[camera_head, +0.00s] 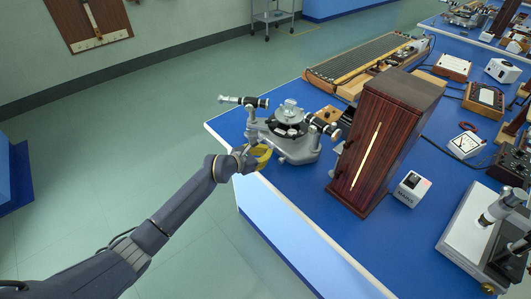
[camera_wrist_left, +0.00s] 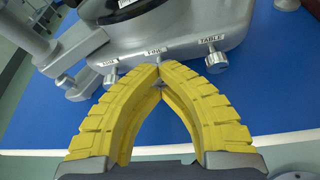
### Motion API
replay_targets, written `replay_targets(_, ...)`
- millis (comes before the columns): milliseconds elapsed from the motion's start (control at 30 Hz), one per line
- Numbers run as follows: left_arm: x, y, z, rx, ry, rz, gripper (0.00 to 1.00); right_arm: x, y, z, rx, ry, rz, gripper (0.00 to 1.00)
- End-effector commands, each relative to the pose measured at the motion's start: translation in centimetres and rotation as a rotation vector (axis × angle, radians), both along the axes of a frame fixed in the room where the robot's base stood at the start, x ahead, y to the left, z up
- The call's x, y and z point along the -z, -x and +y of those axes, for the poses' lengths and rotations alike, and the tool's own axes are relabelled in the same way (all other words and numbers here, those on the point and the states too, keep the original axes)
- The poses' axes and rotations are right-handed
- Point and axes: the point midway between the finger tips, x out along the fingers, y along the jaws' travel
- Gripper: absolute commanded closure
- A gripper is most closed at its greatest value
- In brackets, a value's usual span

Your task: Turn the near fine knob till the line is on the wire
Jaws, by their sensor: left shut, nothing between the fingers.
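The grey spectrometer (camera_head: 290,132) stands at the blue bench's near left corner, with its round table and two tubes. My left gripper (camera_head: 262,154) is at the base's near edge in the head view. In the left wrist view its yellow fingers (camera_wrist_left: 160,66) are shut, tips together, with nothing held. The tips are right at the small middle knob (camera_wrist_left: 158,56), under a label that seems to read FINE, and partly hide it. I cannot tell whether they touch it. A knob (camera_wrist_left: 214,60) under TABLE is to the right, another (camera_wrist_left: 110,78) to the left. No line or wire is visible.
A dark wooden cabinet (camera_head: 405,125) with a pale upright strip stands right of the spectrometer. A small white box (camera_head: 411,188) is beside it. A long ribbed instrument (camera_head: 365,62) lies behind. The bench front (camera_head: 310,240) is clear.

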Motion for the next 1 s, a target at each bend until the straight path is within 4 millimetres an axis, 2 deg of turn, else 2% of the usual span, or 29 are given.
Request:
replay_targets(300, -0.11, 0.0, -0.12, 0.0, -0.062, -0.065, 1.0, 0.0, 0.01, -0.04, 0.0, 0.0, 0.0, 0.0)
replay_targets(767, -0.11, 0.0, -0.14, 0.001, -0.07, -0.072, 1.0, 0.0, 0.01, -0.06, 0.0, 0.001, 0.0, 0.0)
replay_targets(1000, -0.08, 0.02, -0.12, 0.001, -0.07, -0.072, 0.74, 0.0, 0.01, -0.06, 0.0, 0.001, 0.0, 0.0)
